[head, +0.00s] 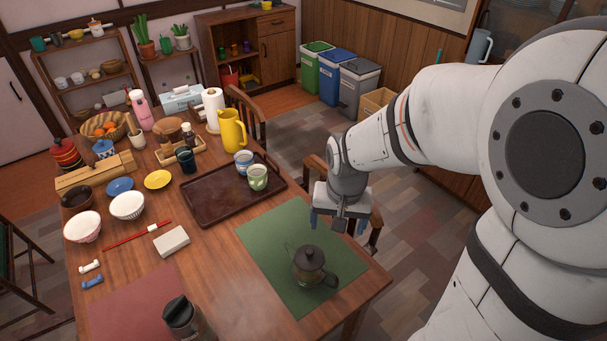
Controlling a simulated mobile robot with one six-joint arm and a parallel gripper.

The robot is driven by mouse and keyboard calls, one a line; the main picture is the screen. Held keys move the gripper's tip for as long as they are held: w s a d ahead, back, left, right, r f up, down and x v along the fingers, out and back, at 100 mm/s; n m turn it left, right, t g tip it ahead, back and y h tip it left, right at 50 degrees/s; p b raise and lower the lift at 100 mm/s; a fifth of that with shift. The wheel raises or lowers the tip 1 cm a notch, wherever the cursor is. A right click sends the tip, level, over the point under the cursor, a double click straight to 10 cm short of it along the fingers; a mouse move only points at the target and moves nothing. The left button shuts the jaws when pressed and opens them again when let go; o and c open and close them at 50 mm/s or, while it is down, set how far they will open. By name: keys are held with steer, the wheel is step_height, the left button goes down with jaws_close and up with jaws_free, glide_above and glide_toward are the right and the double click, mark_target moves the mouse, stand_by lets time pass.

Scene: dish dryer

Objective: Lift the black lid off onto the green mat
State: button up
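A teapot (314,275) with a see-through dark body stands upright on the green mat (268,247). A black lid (310,256) with a round knob on top sits on the teapot. A second vessel (190,325) with a black top stands at the bottom edge, partly cut off by the frame. My gripper (338,222) hangs above and beyond the teapot, near the table's right edge, apart from both. Its two bluish fingers look spread, with nothing seen between them.
The green mat's left and far parts are bare. A dark tray (212,208) with two cups lies beyond the mat. A yellow pitcher (231,130) stands behind the tray. A grey-white block (172,241) and a red mat (135,305) lie left. A chair (375,218) stands by the right edge.

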steer(key=m+g+p, duration=0.1)
glide_above(310, 252)
step_height(310, 252, down, 8)
steer(key=shift+a+r, duration=0.15)
step_height(310, 252, down, 2)
steer(key=shift+a+f, duration=0.1)
steer(key=shift+f, duration=0.1)
steer(key=shift+w+d+f+p, duration=0.1)
steer(key=shift+f+p, duration=0.25)
steer(key=shift+f, duration=1.05)
steer(key=shift+d+f+p, duration=0.1)
steer(key=shift+f+p, duration=0.25)
steer(key=shift+f, duration=1.05)
steer(key=shift+c, duration=0.3)
steer(key=c, duration=1)
steer(key=shift+c, duration=0.2)
